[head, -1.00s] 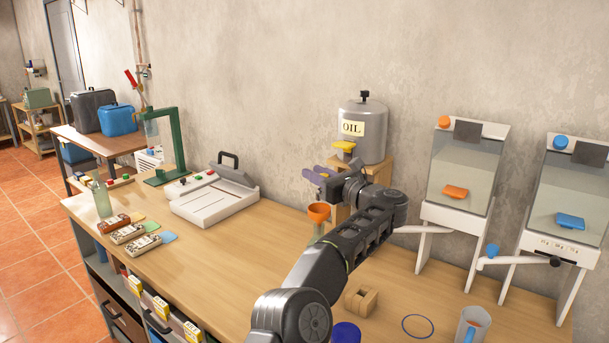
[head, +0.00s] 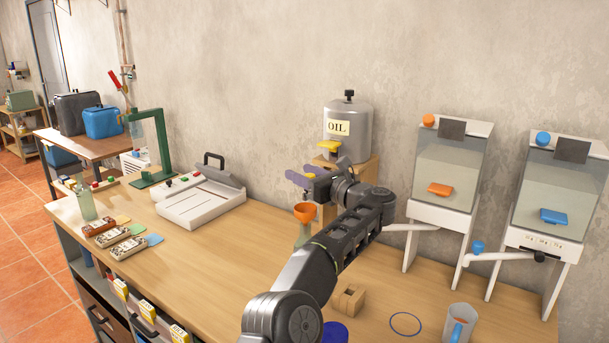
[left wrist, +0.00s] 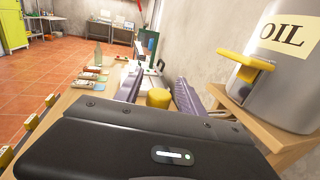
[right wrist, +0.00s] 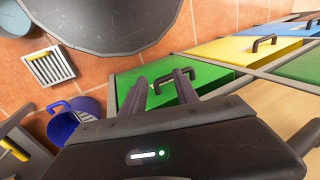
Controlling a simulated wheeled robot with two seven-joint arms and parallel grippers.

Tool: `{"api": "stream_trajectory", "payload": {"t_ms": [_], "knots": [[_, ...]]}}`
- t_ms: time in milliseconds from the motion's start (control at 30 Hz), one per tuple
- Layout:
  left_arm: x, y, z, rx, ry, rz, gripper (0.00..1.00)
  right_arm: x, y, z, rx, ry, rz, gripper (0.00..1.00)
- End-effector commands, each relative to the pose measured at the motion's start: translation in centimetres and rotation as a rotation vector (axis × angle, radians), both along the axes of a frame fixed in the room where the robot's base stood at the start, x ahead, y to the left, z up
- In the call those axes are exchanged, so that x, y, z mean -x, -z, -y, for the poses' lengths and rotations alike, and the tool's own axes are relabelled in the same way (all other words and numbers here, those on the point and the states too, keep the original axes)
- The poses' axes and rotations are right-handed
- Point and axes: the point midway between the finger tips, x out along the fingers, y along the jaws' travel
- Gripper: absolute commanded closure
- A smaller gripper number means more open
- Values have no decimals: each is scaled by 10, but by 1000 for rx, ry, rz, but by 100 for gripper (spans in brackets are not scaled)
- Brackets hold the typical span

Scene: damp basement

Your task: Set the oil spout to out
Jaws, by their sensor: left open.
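The oil spout (head: 328,146) is a yellow part on the front of the grey oil tank (head: 362,135), which carries an OIL label. The spout also shows in the left wrist view (left wrist: 243,64), to the right of my fingers and apart from them. My left gripper (head: 298,182) has purple fingers. It is open, just in front of and below the spout, touching neither spout nor tank. My right gripper (right wrist: 162,78) shows only in the right wrist view, open and empty, above a green panel with a handle.
The tank stands on a wooden stand (head: 362,178). An orange funnel (head: 305,211) is just below my left gripper. A yellow cylinder (left wrist: 158,97) shows beyond my left fingers. The workbench middle (head: 220,250) is clear.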

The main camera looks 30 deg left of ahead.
Motion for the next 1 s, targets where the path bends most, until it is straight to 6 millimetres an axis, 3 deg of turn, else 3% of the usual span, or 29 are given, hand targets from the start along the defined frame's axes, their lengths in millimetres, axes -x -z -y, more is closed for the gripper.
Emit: {"api": "stream_trajectory", "payload": {"t_ms": [167,533,733,1000], "knots": [[3,2,7,-1,1,2,54,0,9,0,0,0,0,64],[20,4,51,-3,2,3,54,-1,52,0,0,1,3,64],[26,2,69,-2,1,1,54,-1,61,0,0,0,3,64],[29,0,73,1,0,0,54,-1,62,0,0,0,3,64]]}}
